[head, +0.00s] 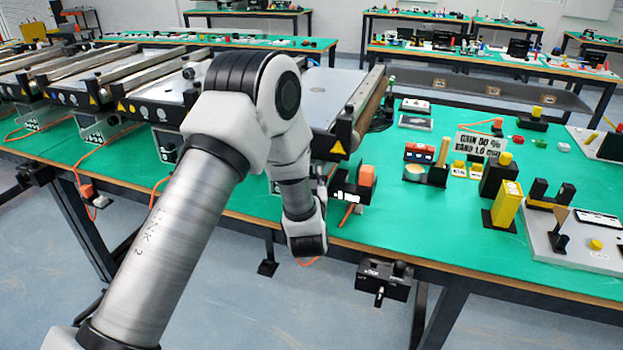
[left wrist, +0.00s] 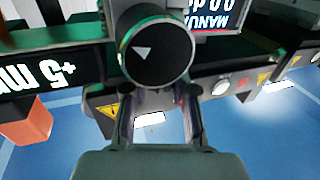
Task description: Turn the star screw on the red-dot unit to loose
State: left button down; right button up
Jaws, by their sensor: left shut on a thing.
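My left gripper (left wrist: 158,105) shows in the left wrist view with one finger on each side of the lower part of a round black knob (left wrist: 155,55). The knob has a white pointer mark, and the fingers close about it; their exact contact is partly hidden. In the head view my left gripper (head: 308,243) is at the front table edge by the conveyors, largely hidden by its own arm. A small reddish spot shows beside the right finger in the wrist view. My right gripper is out of view.
A display reading MANUAL (left wrist: 212,15) and a +5 panel (left wrist: 45,75) flank the knob. An orange block (left wrist: 25,127) is at left. In the head view, conveyors (head: 325,95) stand behind the arm, and a black box (head: 384,281) hangs at the table edge.

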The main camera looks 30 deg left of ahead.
pick_arm(q)
jog(key=c, duration=0.9)
grip_release()
jog(key=v, duration=1.2)
